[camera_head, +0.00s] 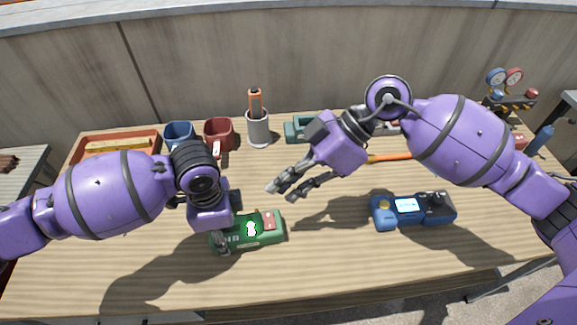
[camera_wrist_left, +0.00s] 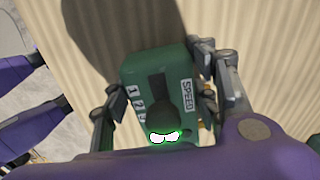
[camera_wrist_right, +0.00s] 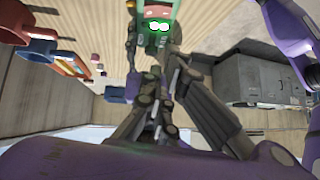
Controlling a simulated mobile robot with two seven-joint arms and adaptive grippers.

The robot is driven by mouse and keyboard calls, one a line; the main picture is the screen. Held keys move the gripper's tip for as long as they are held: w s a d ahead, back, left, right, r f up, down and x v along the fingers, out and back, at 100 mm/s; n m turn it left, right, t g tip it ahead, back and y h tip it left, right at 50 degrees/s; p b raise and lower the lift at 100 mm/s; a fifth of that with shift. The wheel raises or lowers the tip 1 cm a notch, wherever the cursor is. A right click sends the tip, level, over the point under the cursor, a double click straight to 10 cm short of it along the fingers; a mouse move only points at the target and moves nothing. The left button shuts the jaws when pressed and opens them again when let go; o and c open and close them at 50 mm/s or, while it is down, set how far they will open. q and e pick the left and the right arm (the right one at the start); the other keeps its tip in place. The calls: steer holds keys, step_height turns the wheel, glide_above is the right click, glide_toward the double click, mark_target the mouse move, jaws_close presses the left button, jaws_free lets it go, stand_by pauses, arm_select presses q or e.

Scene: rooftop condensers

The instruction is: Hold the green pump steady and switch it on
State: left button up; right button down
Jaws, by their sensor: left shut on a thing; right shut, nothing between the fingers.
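The green pump (camera_head: 262,243) lies on the wooden table, front centre. It has a red switch part (camera_head: 268,220) at its right end and a bright white patch edged in green on top. In the left wrist view the pump (camera_wrist_left: 140,65) shows a SPEED label, number marks and a dark knob (camera_wrist_left: 163,112). My left gripper (camera_head: 222,222) is shut on the pump's left part, fingers along both sides. My right gripper (camera_head: 276,188) is shut and empty, above and behind the pump's right end, apart from it. The pump's far end also shows in the right wrist view (camera_wrist_right: 158,14).
A blue device (camera_head: 412,216) with a lit screen stands right of the pump. Behind are a red tray (camera_head: 78,154), blue mug (camera_head: 178,131), red mug (camera_head: 219,133), a cup (camera_head: 258,130) holding an orange-handled tool, and a teal item (camera_head: 297,129). Table front is clear.

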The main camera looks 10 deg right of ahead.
steer(key=v, duration=0.4)
steer(key=shift+s, duration=0.3)
arm_select(q)
steer(key=o, duration=1.8)
arm_select(e)
steer(key=shift+f, duration=0.1)
arm_select(q)
steer(key=shift+o, duration=0.4)
steer(key=o, duration=0.3)
steer(key=shift+o, duration=0.2)
step_height(320, 180, up, 9)
steer(key=p, duration=0.7)
arm_select(e)
step_height(320, 180, up, 16)
steer(key=t, duration=0.1)
steer(key=shift+w+n+t, duration=0.3)
steer(key=shift+n, duration=0.1)
